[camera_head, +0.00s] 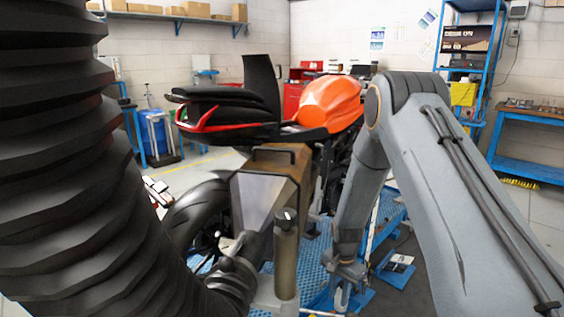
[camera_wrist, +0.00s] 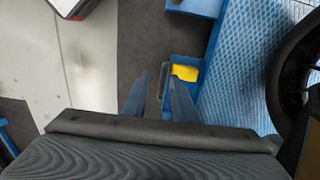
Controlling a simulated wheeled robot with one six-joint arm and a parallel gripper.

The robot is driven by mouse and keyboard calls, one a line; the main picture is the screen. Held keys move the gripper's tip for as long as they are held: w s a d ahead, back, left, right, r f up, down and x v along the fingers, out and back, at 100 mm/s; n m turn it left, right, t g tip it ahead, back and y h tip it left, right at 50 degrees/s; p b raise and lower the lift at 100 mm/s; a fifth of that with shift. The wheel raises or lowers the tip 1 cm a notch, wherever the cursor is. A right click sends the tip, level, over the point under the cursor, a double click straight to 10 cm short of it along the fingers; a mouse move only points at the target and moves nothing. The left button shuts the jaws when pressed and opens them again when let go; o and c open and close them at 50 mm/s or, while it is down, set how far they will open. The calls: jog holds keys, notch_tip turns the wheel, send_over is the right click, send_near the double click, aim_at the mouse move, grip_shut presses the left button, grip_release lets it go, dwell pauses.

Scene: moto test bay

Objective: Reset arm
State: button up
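My grey arm (camera_head: 440,170) rises at the right of the head view, bends at an elbow high up, and its forearm (camera_head: 352,205) points down beside the motorcycle. My gripper (camera_wrist: 158,82) shows in the wrist view as two bluish fingers, apart, with no object held between them. Beyond the fingers, lower down, are the floor and a small yellow item (camera_wrist: 185,72) in a blue frame. In the head view the gripper's fingers are not clear.
A motorcycle with an orange tank (camera_head: 330,102) and black seat stands close to my forearm, on a blue lift platform (camera_wrist: 240,75). Its tyre (camera_wrist: 290,75) is at the wrist view's right. A blue shelf rack (camera_head: 468,60) and workbench (camera_head: 530,150) stand behind at right. Grey floor is open at left.

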jog(key=s+r+n+t, duration=0.1)
jog(key=s+r+n, duration=0.45)
jog(key=r, duration=1.05)
jog(key=s+d+r+n+t, duration=0.1)
jog(key=s+r+n, duration=0.1)
jog(key=s+r, duration=0.45)
jog(key=s+d+r+n+t, duration=0.1)
jog(key=s+r, duration=0.2)
jog(key=s, duration=0.6)
jog(key=s+a+f+n+g+b, duration=0.4)
jog(key=a+f+b, duration=0.9)
jog(key=b, duration=0.9)
jog(key=s+d+r+m+t+p, duration=0.1)
jog(key=s+d+r+m+p, duration=0.1)
jog(key=d+r+p, duration=1)
jog(key=m+p, duration=0.1)
jog(key=p, duration=0.8)
jog(key=shift+p, duration=0.3)
